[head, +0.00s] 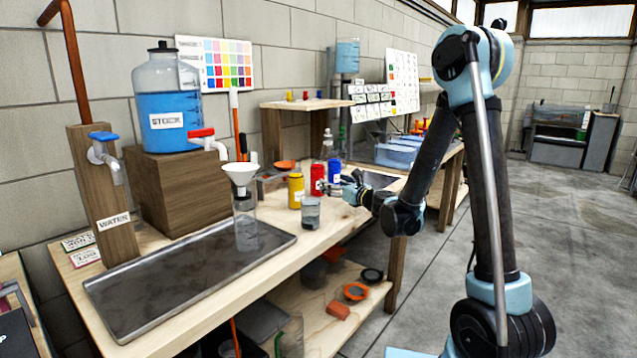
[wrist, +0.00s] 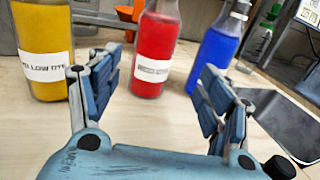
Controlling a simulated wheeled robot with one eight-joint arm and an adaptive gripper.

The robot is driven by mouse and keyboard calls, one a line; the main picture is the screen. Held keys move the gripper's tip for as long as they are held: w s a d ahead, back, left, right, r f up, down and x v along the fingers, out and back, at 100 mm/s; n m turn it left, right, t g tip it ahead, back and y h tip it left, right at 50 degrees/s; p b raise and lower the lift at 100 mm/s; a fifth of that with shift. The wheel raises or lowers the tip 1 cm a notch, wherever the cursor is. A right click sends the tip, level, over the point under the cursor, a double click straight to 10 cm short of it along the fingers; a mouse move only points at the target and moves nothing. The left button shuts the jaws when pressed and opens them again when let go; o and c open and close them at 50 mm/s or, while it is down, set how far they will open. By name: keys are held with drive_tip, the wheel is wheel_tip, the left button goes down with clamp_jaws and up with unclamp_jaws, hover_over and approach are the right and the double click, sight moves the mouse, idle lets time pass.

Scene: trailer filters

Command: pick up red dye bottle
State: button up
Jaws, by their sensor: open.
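The red dye bottle (wrist: 156,47) stands upright with a white label in the wrist view, ahead of my gripper and roughly in line with the gap between its fingers. It also shows in the head view (head: 318,178) between the yellow and blue bottles. My gripper (wrist: 160,95) is open and empty, with its two blue fingers apart. In the head view my gripper (head: 345,188) is small, at the right of the bottles. The yellow dye bottle (wrist: 42,35) is left of the red one, near the left finger. The blue dye bottle (wrist: 212,58) is on the right, beyond the right finger.
A clear cup (head: 311,212) stands in front of the bottles. A funnel on a clear cylinder (head: 245,222) stands in the metal tray (head: 130,305). A dark sunken basin (wrist: 285,125) lies right of my gripper. Bare wooden tabletop (wrist: 115,100) lies around the red bottle's base.

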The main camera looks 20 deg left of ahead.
sight(318, 177)
drive_tip(key=x, duration=0.4)
drive_tip(key=shift+w+a, duration=0.35)
drive_tip(key=shift+a, duration=0.35)
drive_tip(key=x, duration=0.4)
drive_tip(key=shift+s+a, duration=0.15)
drive_tip(key=shift+a, duration=0.05)
drive_tip(key=shift+c, duration=0.6)
drive_tip(key=c, duration=1.3)
